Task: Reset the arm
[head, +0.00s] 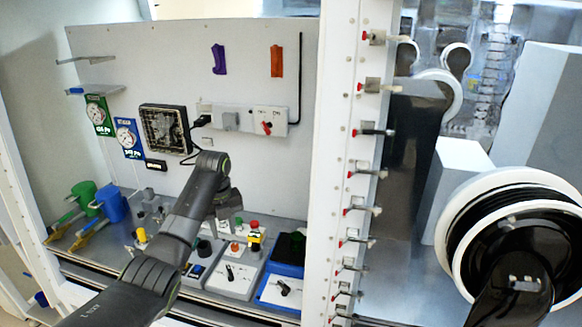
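My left arm (185,220) comes in from the bottom left and bends at a joint in front of the back panel. My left gripper (228,206) hangs down from that bend, over the control boxes on the bench. Its fingers are small and dark against the boxes, so I cannot tell whether they are open or shut, or whether they touch anything. My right gripper cannot be made out. A dark shape (517,290) stands at the bottom right in front of a white-ringed port; I cannot tell whether it is my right arm or a glove.
A white post (338,140) with several red-tipped clamps divides the bay from the white-ringed port (455,215). The bench holds a green can (84,192), a blue can (111,203), a grey switch box (232,278) and a blue tray (289,268). A fan (165,129) and outlets (268,121) are on the panel.

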